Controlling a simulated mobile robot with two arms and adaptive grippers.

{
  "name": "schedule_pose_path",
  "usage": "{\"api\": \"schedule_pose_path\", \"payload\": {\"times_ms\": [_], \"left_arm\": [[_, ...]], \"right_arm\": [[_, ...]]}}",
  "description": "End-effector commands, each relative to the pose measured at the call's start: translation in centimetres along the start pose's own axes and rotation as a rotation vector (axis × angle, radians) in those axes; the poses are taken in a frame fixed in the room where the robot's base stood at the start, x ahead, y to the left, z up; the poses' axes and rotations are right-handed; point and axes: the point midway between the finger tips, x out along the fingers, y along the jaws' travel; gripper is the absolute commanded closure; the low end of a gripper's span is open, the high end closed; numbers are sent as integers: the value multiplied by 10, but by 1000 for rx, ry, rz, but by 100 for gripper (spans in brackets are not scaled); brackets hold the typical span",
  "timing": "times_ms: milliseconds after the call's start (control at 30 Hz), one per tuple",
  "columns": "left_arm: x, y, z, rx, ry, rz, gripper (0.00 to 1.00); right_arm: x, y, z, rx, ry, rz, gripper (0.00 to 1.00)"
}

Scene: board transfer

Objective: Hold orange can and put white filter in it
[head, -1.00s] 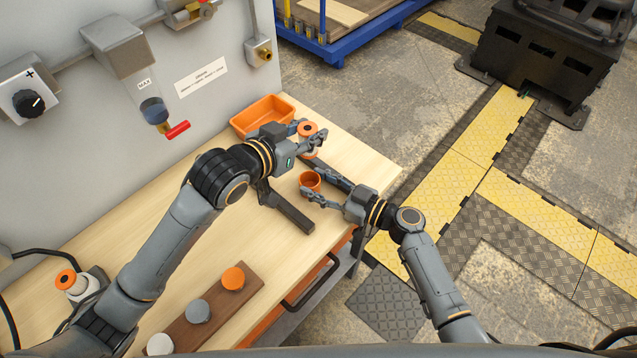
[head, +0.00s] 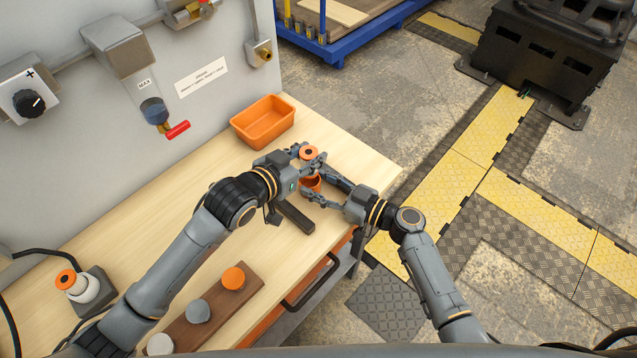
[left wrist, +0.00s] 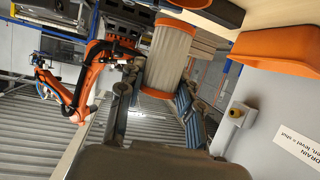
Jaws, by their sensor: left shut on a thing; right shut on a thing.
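The white filter (left wrist: 172,55) has orange end caps. My left gripper (head: 311,158) is shut on it; in the head view mostly its orange top cap (head: 308,152) shows. In the left wrist view the filter lies between the fingers. The orange can (head: 313,184) is small, open at the top and held by my right gripper (head: 314,194), which is shut on it. The filter is close to the can, on its far side in the head view. The left fingers partly hide the can. I cannot tell whether filter and can touch; the filter appears outside the can.
An orange bin (head: 263,132) stands empty at the table's back. A brown board (head: 214,312) carries orange, grey and white lids.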

Motion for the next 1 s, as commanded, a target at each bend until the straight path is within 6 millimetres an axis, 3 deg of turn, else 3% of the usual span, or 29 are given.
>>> {"api": "schedule_pose_path", "payload": {"times_ms": [433,800,833,933,1000], "left_arm": [[12,0,29,0,-2,1,96],[13,0,33,0,0,0,96],[13,0,33,0,0,0,63],[13,0,33,0,0,0,43],[13,0,33,0,0,0,39]], "right_arm": [[0,0,1,0,-1,0,85],[0,0,1,1,-1,0,85],[0,0,1,1,-1,0,85],[0,0,1,1,-1,0,85],[0,0,1,1,-1,0,85]]}}
